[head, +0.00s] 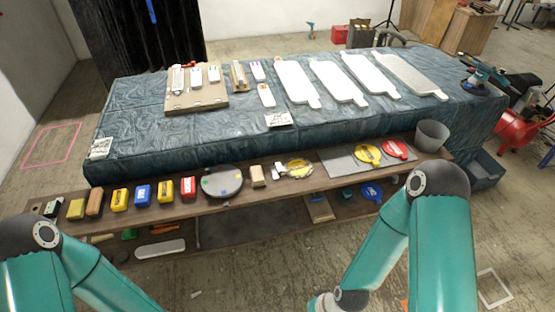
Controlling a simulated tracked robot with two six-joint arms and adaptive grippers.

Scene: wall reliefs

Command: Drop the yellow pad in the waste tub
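A yellow round pad (367,153) lies on the front shelf, just left of a red round pad (396,149). Another yellow round piece (299,167) lies further left on the same shelf, beside small white parts. A grey open tub (432,135) stands upright at the shelf's right end, right of the red pad. It looks like the waste tub; its inside is only partly visible. Both my arms reach down past the bottom edge of the picture, in front of the shelf.
A cloth-covered table (210,125) behind the shelf (225,205) carries white panels and boards. Several coloured blocks and a round grey dish (222,183) line the shelf's left part. A blue round piece (372,191) is on the lower shelf. A dark crate (485,170) stands right.

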